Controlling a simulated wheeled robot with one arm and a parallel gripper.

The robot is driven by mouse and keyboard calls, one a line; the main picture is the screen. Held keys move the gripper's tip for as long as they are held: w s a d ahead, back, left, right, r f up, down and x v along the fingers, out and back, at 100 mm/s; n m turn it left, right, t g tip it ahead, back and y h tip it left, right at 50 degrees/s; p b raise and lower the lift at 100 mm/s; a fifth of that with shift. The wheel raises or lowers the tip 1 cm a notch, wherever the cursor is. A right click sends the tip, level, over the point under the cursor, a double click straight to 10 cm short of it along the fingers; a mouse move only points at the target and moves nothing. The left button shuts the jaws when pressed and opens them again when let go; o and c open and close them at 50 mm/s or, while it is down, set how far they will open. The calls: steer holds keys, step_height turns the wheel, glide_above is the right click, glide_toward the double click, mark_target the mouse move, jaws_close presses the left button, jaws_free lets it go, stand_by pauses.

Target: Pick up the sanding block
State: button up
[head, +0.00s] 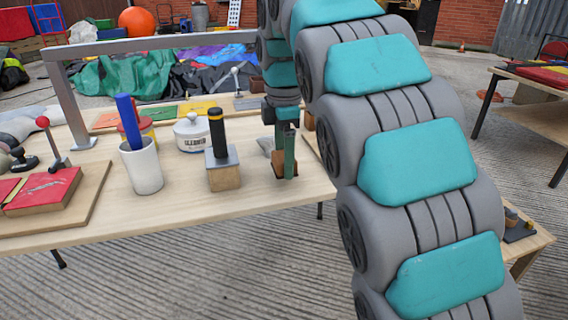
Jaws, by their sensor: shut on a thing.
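My gripper (286,162) reaches down over the table in the middle of the head view. Its dark green fingers are shut on a small reddish-brown block (279,170), which looks like the sanding block. The fingers cover much of the block, and I cannot tell whether it touches the table. A wooden block with a grey plate and an upright black handle (222,165) stands just left of my gripper.
A white cup (142,168) with a blue stick and a white lidded jar (191,135) stand to the left on the table (215,215). A grey metal frame (72,105) rises at the left. A small grey piece (265,144) lies close behind my gripper.

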steer(key=shift+r, duration=0.5)
steer(key=s+a+r+b, duration=0.1)
steer(key=s+b, duration=0.1)
steer(key=s, duration=1.4)
steer(key=shift+a+r, duration=0.2)
steer(key=shift+a, duration=0.1)
